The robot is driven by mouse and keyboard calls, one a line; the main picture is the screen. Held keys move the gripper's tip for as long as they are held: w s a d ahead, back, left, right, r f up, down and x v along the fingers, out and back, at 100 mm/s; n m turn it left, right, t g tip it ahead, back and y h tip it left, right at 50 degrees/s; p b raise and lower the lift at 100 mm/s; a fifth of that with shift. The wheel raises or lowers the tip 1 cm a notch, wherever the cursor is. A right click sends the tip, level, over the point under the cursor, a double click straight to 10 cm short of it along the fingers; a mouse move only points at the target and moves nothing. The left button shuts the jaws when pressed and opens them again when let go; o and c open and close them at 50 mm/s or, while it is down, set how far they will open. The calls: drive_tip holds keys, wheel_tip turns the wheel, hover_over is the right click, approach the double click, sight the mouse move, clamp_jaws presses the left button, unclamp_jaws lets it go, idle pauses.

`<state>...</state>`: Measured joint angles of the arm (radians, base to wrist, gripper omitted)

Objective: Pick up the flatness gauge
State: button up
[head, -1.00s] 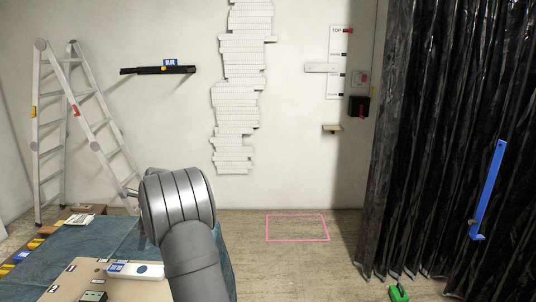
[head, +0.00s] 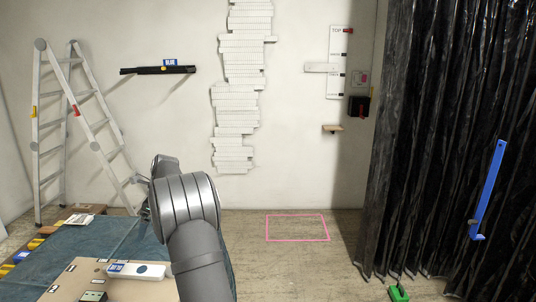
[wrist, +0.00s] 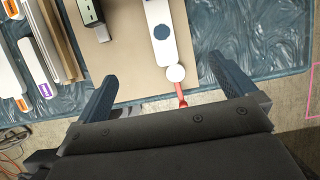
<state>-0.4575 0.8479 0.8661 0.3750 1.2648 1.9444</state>
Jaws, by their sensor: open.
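A white bar with a blue label and a dark round dial, which I take for the flatness gauge (head: 150,271), lies on a tan board on the table at the lower left of the head view. In the wrist view, the gauge (wrist: 160,15) shows at the top centre. A white disc and a thin red piece sit at its near end; I cannot tell if they belong to it. My gripper (wrist: 163,70) is open and empty, with the disc between its fingers in the picture and the bar beyond. In the head view my arm mostly hides the gripper.
The tan board (head: 62,290) rests on a blue cloth (head: 75,240). A small dark device (head: 93,297) lies beside the gauge. Several labelled bars (wrist: 38,60) lie left in the wrist view. A stepladder (head: 85,120) stands behind the table; a black curtain (head: 420,120) hangs right.

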idle(0.4)
drive_tip(key=c, duration=0.7)
drive_tip(key=h, duration=0.3)
hover_over(92, 296)
drive_tip(key=f, duration=1.2)
drive_tip(key=shift+s+d+f, duration=0.2)
drive_tip(key=shift+d+f, duration=0.1)
drive_tip(key=shift+d, duration=0.05)
drive_tip(key=shift+w+a+f, duration=0.1)
drive_tip(key=shift+f, duration=0.9)
drive_tip(key=shift+w+a+f, duration=0.1)
drive_tip(key=shift+a+f, duration=0.05)
drive_tip(key=shift+f, duration=0.8)
drive_tip(key=shift+w+a+f, duration=0.1)
drive_tip(key=shift+f, duration=0.9)
drive_tip(key=shift+c, duration=0.3)
